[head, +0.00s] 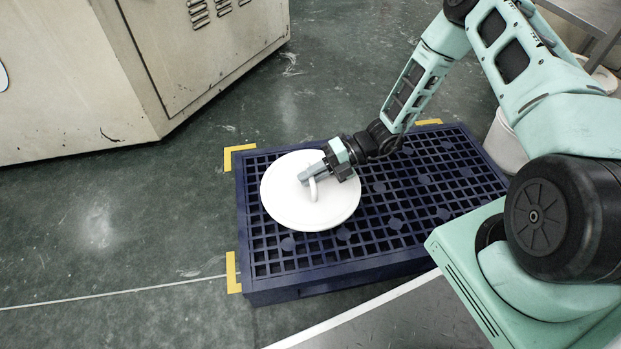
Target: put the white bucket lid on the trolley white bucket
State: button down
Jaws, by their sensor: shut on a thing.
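The white bucket lid (285,205) is a round white disc with a raised handle (313,189). It is over the left part of a dark blue grid pallet and looks flat; I cannot tell whether it touches the pallet. My gripper (312,176) reaches in from the right and is shut on the lid's handle. A white bucket (503,147) stands beyond the pallet's right side, partly hidden by my arm. Another white rounded thing (604,77) shows behind my arm at the right edge. I cannot tell which of them is the trolley bucket.
The blue pallet (405,222) lies on the green floor between yellow corner marks (233,272). A large beige cabinet (70,80) stands at the upper left. A grey metal surface (590,14) is at the upper right. The floor left of the pallet is clear.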

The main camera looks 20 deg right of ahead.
notch_tip(320, 180, up, 6)
jog(key=p, duration=0.2)
jog(key=shift+f+p, duration=0.25)
jog(key=shift+p, duration=0.05)
jog(key=w+d+r+m+t+h+p, duration=0.1)
jog(key=d+r+m+t+p, duration=0.35)
jog(key=r, duration=0.55)
jog(key=w+d+r+m+t+h+p, duration=0.25)
jog(key=d+r+p, duration=0.25)
jog(key=d+r, duration=0.45)
notch_tip(320, 180, up, 31)
jog(key=a+p, duration=0.1)
jog(key=p, duration=3.6)
jog(key=shift+s+a+t+y, duration=0.25)
jog(key=shift+a+t+y, duration=0.05)
jog(key=shift+t+y, duration=0.15)
